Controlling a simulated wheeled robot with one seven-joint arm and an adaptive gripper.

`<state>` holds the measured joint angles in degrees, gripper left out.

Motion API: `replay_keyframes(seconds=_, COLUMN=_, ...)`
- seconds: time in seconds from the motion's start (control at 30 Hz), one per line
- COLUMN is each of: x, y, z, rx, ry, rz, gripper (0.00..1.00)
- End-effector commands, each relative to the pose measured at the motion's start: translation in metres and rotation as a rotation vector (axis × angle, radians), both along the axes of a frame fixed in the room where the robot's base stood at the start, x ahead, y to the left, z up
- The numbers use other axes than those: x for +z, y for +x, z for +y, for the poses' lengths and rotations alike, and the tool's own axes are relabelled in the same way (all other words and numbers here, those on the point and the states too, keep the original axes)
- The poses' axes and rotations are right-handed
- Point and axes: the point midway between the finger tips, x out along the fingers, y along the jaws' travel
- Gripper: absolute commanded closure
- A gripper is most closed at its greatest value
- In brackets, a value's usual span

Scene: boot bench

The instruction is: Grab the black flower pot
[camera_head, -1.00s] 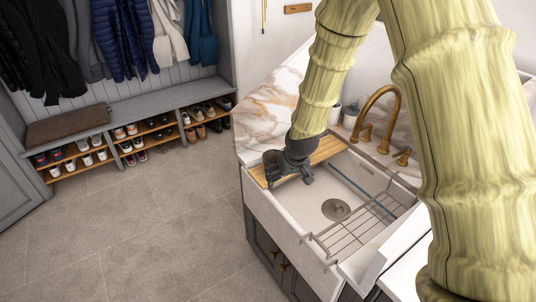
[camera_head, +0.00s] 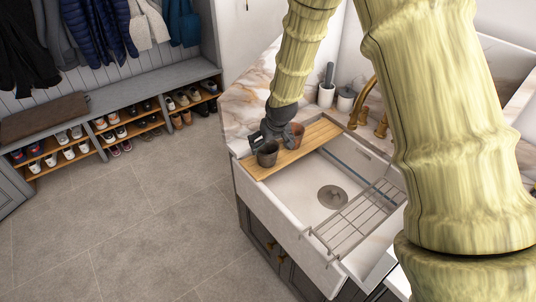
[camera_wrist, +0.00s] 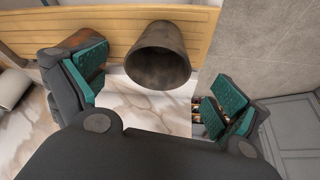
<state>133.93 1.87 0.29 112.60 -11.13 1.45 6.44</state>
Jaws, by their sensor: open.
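The black flower pot (camera_head: 267,154) stands at the left front end of the wooden board (camera_head: 318,134) across the sink. I cannot tell whether the pot lies fully between the pads. A terracotta pot (camera_head: 294,135) stands right beside my gripper, partly hidden behind the left finger in the wrist view (camera_wrist: 88,40).
The white sink (camera_head: 315,185) with a wire rack (camera_head: 357,220) lies to the right. A brass tap (camera_head: 370,102) and white containers (camera_head: 345,99) stand behind it. The marble counter (camera_head: 245,105) is beside the gripper. Open floor (camera_head: 150,210) lies to the left.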

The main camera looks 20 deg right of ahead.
Motion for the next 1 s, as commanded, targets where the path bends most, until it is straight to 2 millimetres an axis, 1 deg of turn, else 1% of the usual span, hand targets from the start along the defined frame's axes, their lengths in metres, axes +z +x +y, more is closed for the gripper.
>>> replay_keyframes(seconds=0.03, x=-0.005, y=0.003, z=0.0, rx=0.0, ry=0.0, rz=0.004, gripper=0.02)
replay_keyframes(seconds=0.33, x=-0.016, y=0.005, z=-0.001, rx=-0.003, ry=0.001, rz=0.002, gripper=0.02)
replay_keyframes(seconds=0.6, x=-0.044, y=0.02, z=-0.001, rx=-0.003, ry=0.001, rz=0.007, gripper=0.02)
replay_keyframes(seconds=0.7, x=-0.051, y=0.023, z=0.0, rx=-0.003, ry=0.001, rz=0.007, gripper=0.02)
replay_keyframes(seconds=1.0, x=-0.056, y=0.025, z=0.0, rx=-0.002, ry=0.001, rz=0.005, gripper=0.02)
